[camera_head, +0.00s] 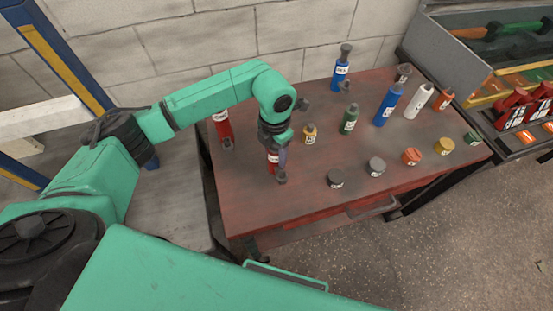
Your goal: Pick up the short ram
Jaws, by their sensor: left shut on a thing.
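A short red cylinder with a white label, which looks like the short ram (272,158), is at the left-middle part of the red bench (300,205). My left gripper (275,156) reaches down over it from above and is shut on it. The fingers and wrist hide its upper part and much of its side. I cannot tell whether its base touches the bench top. My right gripper is not in view.
A taller red cylinder (223,128) stands left of my left gripper. Blue and white bottles stand farther right. The bench's front left is clear.

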